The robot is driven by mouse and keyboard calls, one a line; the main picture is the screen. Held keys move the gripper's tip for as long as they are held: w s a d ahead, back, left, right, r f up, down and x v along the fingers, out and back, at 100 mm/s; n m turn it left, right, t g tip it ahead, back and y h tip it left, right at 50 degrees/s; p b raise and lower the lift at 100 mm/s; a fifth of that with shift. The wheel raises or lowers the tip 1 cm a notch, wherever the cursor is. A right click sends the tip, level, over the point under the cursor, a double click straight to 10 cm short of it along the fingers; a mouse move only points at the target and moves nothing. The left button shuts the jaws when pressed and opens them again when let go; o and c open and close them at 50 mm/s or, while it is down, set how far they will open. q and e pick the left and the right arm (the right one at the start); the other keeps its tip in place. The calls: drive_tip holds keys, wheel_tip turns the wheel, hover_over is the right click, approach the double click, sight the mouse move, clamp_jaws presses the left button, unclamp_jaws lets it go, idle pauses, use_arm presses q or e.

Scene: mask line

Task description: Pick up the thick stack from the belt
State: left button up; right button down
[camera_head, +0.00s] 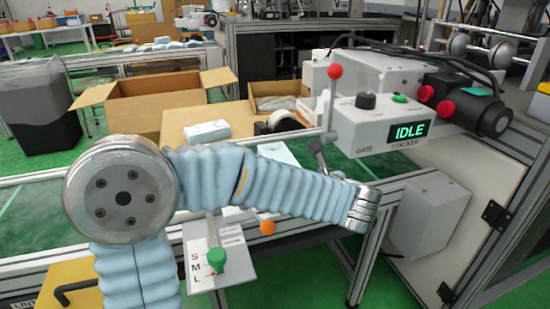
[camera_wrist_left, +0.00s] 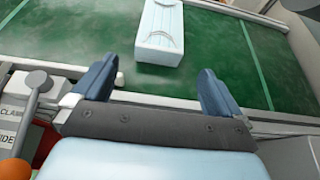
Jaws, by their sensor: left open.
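A thick light-blue stack of masks (camera_wrist_left: 160,38) lies on the green belt (camera_wrist_left: 75,40) in the left wrist view. My left gripper (camera_wrist_left: 157,72) is open and empty, with its two blue fingers on the near side of the stack. The stack is ahead of the gap between the fingers, apart from them. In the head view my sleeved left arm crosses the belt and hides the fingers. A pale blue surface (camera_head: 279,152) shows just behind the arm there; I cannot tell if it is the same stack. My right gripper is not in view.
A metal rail (camera_wrist_left: 150,98) runs along the belt's near edge. A lever panel (camera_head: 238,262) with green and orange knobs stands close below my arm. The stacker box (camera_head: 375,125) reads IDLE. An open carton (camera_head: 165,105) and a small pale pack (camera_head: 207,131) are behind.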

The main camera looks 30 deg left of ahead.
use_arm(q)
drive_tip(key=x, duration=0.9)
drive_tip(key=shift+a+r, duration=0.2)
drive_tip(key=shift+r, duration=0.2)
drive_tip(key=x, duration=0.5)
drive_tip(key=shift+w+b, duration=0.25)
drive_tip(key=shift+b, duration=0.05)
drive_tip(key=shift+r, duration=0.1)
drive_tip(key=c, duration=0.7)
